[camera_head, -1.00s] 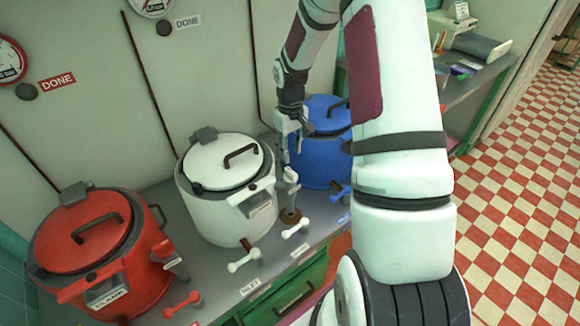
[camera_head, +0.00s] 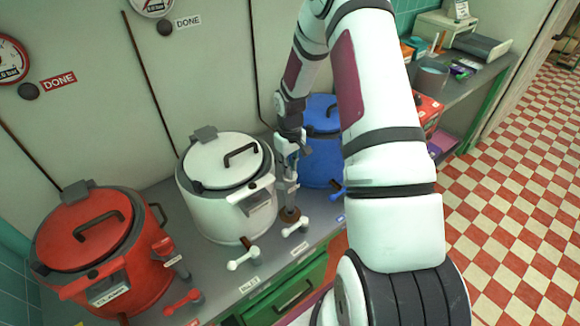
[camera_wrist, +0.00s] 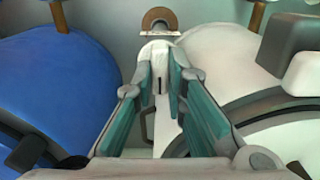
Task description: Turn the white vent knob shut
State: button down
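The white kettle (camera_head: 235,215) stands on the grey counter, lid shut, in the middle of the head view. The white vent knob (camera_head: 290,184) tops a short post to its right, on a round brown base. My gripper (camera_head: 288,166) points down right above this knob. In the wrist view my gripper's teal-padded fingers (camera_wrist: 161,82) stand on both sides of the knob's pale top (camera_wrist: 158,62), which carries a dark mark. The knob fills the narrow gap between the tips. Whether the pads press on it I cannot tell.
The blue kettle (camera_head: 320,165) stands close behind on the right, partly hidden by my arm. The red kettle (camera_head: 85,255) is at the left. White levers (camera_head: 243,258) and a red lever (camera_head: 183,302) stick out along the counter's front.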

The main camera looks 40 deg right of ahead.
jog(key=shift+m, duration=0.4)
jog(key=m+b, duration=0.1)
jog(key=m, duration=0.2)
jog(key=shift+m, duration=0.4)
jog(key=m+b, duration=0.2)
jog(key=m, duration=0.2)
jog(key=shift+m, duration=0.3)
jog(key=m+b, duration=0.1)
jog(key=m, duration=0.3)
jog(key=shift+m+b, duration=0.8)
jog(key=shift+m, duration=1.6)
jog(key=c, duration=1.6)
grip_release()
jog(key=shift+r, duration=0.1)
